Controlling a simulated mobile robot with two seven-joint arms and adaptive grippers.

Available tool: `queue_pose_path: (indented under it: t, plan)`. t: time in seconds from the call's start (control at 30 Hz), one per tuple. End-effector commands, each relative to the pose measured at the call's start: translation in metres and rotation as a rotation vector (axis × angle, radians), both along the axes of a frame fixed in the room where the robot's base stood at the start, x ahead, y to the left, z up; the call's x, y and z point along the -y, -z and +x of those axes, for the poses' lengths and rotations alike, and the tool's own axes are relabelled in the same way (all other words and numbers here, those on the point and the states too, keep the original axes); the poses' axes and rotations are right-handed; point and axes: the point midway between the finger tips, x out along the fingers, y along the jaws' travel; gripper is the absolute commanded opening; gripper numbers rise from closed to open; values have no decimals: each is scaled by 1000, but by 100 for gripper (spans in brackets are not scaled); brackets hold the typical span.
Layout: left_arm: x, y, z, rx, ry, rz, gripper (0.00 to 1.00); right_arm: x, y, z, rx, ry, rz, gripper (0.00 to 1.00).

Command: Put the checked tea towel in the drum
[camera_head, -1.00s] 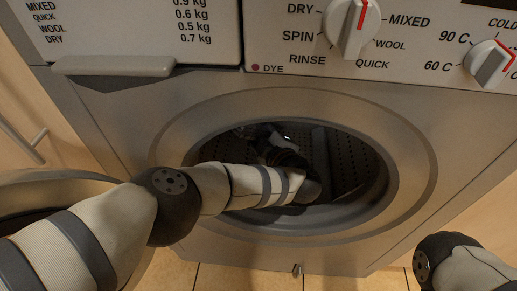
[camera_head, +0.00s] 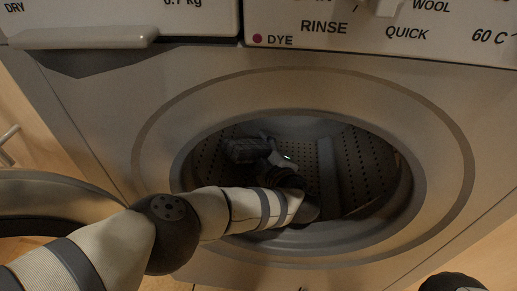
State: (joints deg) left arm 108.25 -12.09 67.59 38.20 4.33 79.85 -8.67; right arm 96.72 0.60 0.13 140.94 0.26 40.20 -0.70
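My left arm reaches through the round opening of the washing machine, and my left gripper (camera_head: 262,150) is inside the drum (camera_head: 365,165), toward its upper left. The gripper is small and dark against the shadowed drum wall. A dark, textured patch shows at its far end; I cannot tell whether this is cloth or the fingers. I cannot make out the checked tea towel for certain. Whether the gripper is open or shut does not show. My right gripper is out of view; only a dark part of my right arm shows at the bottom right edge.
The opening's rim (camera_head: 430,130) surrounds my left arm closely below. The round door (camera_head: 55,190) stands open at the left, behind my arm. A drawer handle (camera_head: 85,38) and the control panel (camera_head: 385,35) are above. The right part of the drum looks empty.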

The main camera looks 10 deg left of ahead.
Motion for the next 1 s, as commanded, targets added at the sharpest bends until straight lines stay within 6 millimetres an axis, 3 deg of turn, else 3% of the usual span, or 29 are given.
queue_pose_path:
  t: [0.23, 0.6, 1.0]
  plan:
    - [0, -8, 0, 2, 0, 0, 51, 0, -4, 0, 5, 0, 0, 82]
    - [34, -25, -59, 2, 2, -1, 51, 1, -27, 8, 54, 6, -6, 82]
    - [35, -23, -64, 0, 0, 0, 51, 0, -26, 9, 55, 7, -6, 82]
